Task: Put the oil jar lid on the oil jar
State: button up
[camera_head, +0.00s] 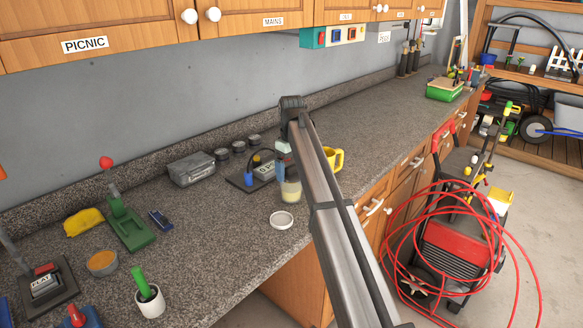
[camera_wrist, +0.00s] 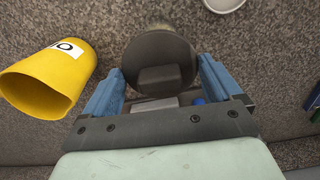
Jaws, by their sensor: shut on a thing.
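The oil jar lid (camera_wrist: 158,58) is a dark round disc with a block-like knob, seen from above in the wrist view. My gripper (camera_wrist: 160,85) has its blue fingers on either side of the knob and is shut on the lid. In the head view my gripper (camera_head: 284,150) is directly above a clear jar (camera_head: 290,191) with pale yellow contents, which I take as the oil jar. The lid covers most of the jar in the wrist view. I cannot tell whether the lid touches the jar rim.
A white round dish (camera_head: 282,220) lies in front, near the counter edge. A dark plate with a blue item (camera_head: 249,176) is left of the jar.

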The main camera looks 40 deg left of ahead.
jog(key=shift+f, duration=0.4)
jog(key=o, duration=0.7)
notch_tip(320, 180, up, 14)
dwell(0.5)
jog(key=shift+f, duration=0.1)
dwell(0.7)
